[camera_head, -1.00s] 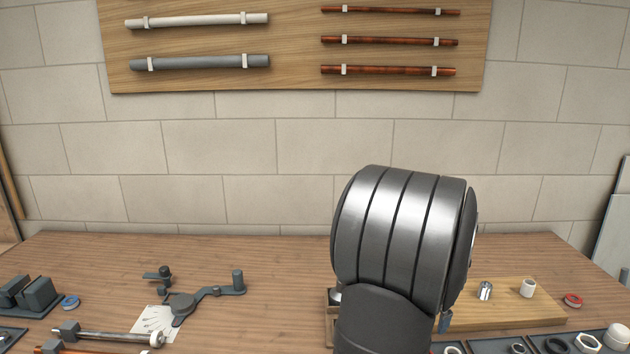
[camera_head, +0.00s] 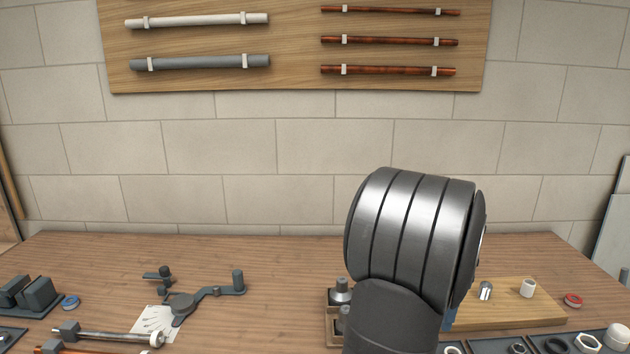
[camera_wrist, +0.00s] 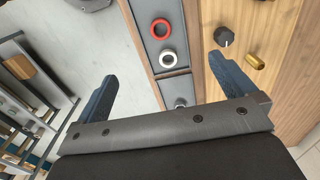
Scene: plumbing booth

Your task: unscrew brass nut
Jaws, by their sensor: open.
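No brass nut can be made out for certain. In the wrist view a small brass cylindrical piece (camera_wrist: 255,62) lies on the wooden board, just right of my right finger; whether it is the nut I cannot tell. A dark round knob-like part (camera_wrist: 224,36) sits beside it, near that fingertip. My gripper (camera_wrist: 163,70) shows two blue fingers spread wide apart, with nothing held between them. In the head view my arm hides most of the gripper.
Between the fingers is a grey tray (camera_wrist: 149,48) with a red ring (camera_wrist: 160,28) and white ring (camera_wrist: 167,57). In the head view, a chrome fitting (camera_head: 485,291) and white fitting (camera_head: 528,288) stand on a board (camera_head: 510,312).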

